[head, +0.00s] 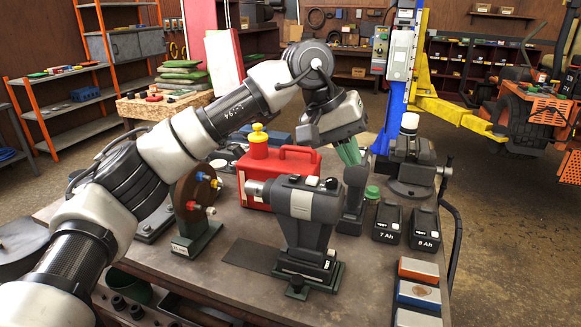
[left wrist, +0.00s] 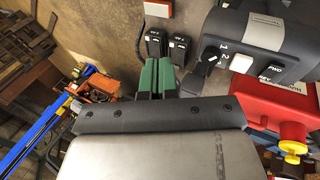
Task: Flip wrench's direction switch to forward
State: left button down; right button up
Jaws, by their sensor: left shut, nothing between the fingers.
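The wrench (head: 300,203) is a grey and black power tool upright on the workbench (head: 235,225), its nose to the left. My right gripper is not in view.
A dark tool (head: 354,195) stands beneath the left gripper. Batteries (head: 387,222) and coloured boxes (head: 418,293) lie to the right. A round dark fixture (head: 196,200) is on the left.

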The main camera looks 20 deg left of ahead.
aim_at(291, 178)
pick_arm(q)
jog(key=a+r+t+y, duration=0.1)
jog(key=a+r+y, duration=0.6)
jog(key=a, duration=0.4)
jog(key=shift+m+h, duration=0.3)
jog(key=shift+h, duration=0.4)
jog(key=x, duration=0.3)
jog(key=p+x, duration=0.1)
jog(key=x, duration=0.3)
jog(key=p+x, duration=0.1)
jog(key=x, duration=0.3)
jog(key=shift+s+f, duration=0.2)
jog(key=shift+s, duration=0.2)
jog(key=shift+s+a+f, duration=0.1)
jog(key=shift+s+f, duration=0.05)
jog(key=shift+f, duration=0.45)
